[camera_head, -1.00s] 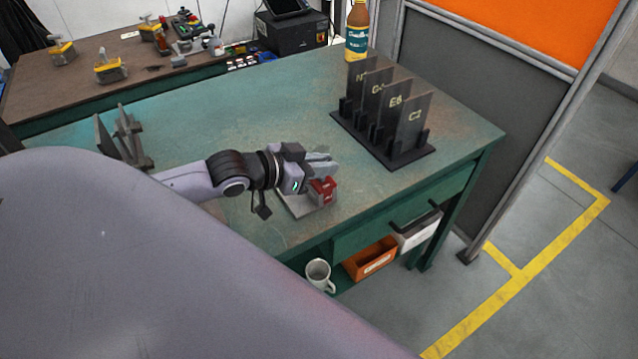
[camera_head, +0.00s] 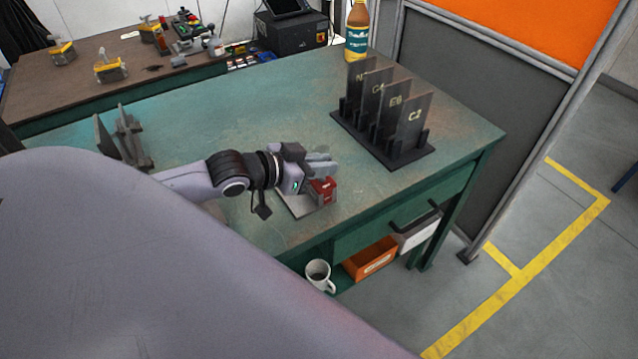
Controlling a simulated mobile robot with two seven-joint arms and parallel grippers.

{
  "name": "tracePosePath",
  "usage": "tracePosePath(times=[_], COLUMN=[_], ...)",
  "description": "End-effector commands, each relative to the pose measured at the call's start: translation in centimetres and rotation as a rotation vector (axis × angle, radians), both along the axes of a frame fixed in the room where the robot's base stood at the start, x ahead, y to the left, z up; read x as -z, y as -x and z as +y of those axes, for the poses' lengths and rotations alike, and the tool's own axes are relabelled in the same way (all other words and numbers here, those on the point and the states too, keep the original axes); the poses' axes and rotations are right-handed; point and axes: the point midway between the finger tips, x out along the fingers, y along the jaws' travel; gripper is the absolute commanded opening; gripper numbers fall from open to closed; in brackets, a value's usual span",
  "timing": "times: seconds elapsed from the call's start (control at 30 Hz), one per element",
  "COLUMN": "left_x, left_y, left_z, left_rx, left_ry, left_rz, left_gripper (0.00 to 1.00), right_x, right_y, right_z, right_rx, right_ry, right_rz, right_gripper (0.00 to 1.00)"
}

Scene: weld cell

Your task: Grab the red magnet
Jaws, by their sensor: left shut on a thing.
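The red magnet (camera_head: 323,189) is a small red block on a grey metal plate or fixture (camera_head: 298,208) on the green table, near its front edge. My left gripper (camera_head: 318,172) reaches in from the left, low over the plate. Its fingers are shut on the red magnet, and they partly hide it. My right gripper is not in view.
The green table (camera_head: 230,118) has free room around the plate. A black rack (camera_head: 385,140) holds several labelled dark plates at the right. A bottle (camera_head: 356,35) stands at the back edge. A mug (camera_head: 319,274) and an orange bin (camera_head: 369,259) are below the tabletop.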

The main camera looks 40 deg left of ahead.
Motion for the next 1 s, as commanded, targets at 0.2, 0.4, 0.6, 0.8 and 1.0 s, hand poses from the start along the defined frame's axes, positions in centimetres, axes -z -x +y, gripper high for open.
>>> tracePosePath(times=[0.2, 0.4, 0.6, 0.8, 1.0], left_x=[0.7, 0.3, 0.1, -1.5, -5.3], left_y=[0.3, 0.2, 0.2, 0.0, 0.0], left_z=[-0.1, -0.1, -0.1, 0.0, 0.0], left_rx=[0.000, 0.002, 0.002, 0.002, 0.003], left_ry=[0.000, 0.001, 0.001, -0.001, -0.002], left_rz=[0.017, 0.007, 0.008, 0.002, -0.007], left_gripper=[0.00, 0.00, 0.00, 0.00, 0.00], right_x=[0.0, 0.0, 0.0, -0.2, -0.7], right_y=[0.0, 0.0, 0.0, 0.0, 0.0], right_z=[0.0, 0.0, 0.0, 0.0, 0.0], right_rx=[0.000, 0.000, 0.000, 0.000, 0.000], right_ry=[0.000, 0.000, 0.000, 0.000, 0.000], right_rz=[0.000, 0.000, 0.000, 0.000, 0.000], right_gripper=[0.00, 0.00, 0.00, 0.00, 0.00])
